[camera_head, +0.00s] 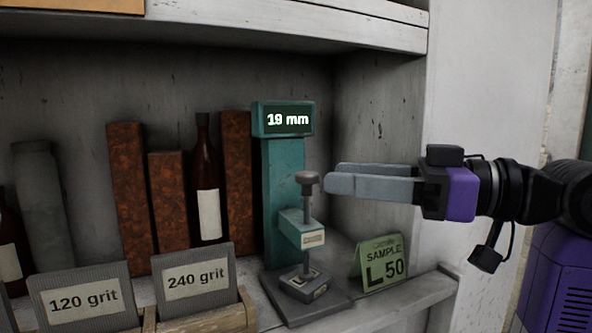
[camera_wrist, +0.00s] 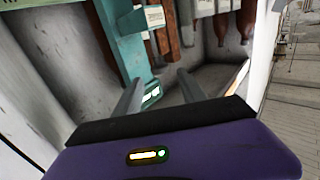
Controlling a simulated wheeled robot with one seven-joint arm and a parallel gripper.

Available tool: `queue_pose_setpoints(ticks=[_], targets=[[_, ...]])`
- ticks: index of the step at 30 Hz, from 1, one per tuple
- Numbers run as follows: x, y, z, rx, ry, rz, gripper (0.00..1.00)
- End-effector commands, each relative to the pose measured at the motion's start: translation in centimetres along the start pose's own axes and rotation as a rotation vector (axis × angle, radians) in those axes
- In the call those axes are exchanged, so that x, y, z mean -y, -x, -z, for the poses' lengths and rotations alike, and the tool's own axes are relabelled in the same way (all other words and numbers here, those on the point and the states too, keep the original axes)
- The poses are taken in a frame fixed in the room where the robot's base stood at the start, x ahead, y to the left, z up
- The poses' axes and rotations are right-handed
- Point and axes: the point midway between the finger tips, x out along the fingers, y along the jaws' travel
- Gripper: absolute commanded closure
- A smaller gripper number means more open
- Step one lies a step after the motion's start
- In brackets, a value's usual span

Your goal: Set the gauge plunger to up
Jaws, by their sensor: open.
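The gauge is a teal stand (camera_head: 283,185) with a display (camera_head: 283,119) reading "19 mm". Its plunger has a dark grey round knob (camera_head: 307,178) on a thin upright rod. The rod passes through a teal bracket (camera_head: 302,229) and comes down toward a small labelled block (camera_head: 303,283) on the grey base. A gap of rod shows between knob and bracket. My gripper (camera_head: 332,181) is open at knob height, its fingertips just right of the knob. The wrist view shows its two fingers (camera_wrist: 159,90) apart, with part of the teal gauge (camera_wrist: 124,45) near them. The knob is unclear there.
A green sample card (camera_head: 380,262) reading "L 50" stands right of the gauge. Rust-brown blocks (camera_head: 128,195) and a bottle (camera_head: 207,185) stand to the left. Grit-labelled cards (camera_head: 197,281) are in front left. The shelf's side wall (camera_head: 375,130) and upper board (camera_head: 290,22) bound the space.

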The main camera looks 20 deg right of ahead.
Motion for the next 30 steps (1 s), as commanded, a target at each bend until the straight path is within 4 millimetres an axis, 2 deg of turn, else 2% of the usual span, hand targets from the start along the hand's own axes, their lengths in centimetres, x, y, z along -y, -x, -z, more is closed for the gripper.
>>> queue_pose_setpoints(ticks=[3, 10, 15, 22, 23, 30], targets=[[0.1, -2.0, 0.2, 0.001, -0.003, 0.005, 0.52], [0.1, -5.0, 0.1, 0.001, -0.002, 0.003, 0.52], [0.1, -5.9, 0.0, 0.000, -0.002, 0.001, 0.52], [0.0, -6.0, 0.0, 0.000, -0.001, 0.000, 0.52], [0.0, -6.0, 0.0, 0.000, -0.001, 0.000, 0.54], [0.1, -6.0, 0.0, 0.000, -0.001, 0.000, 1.00]])
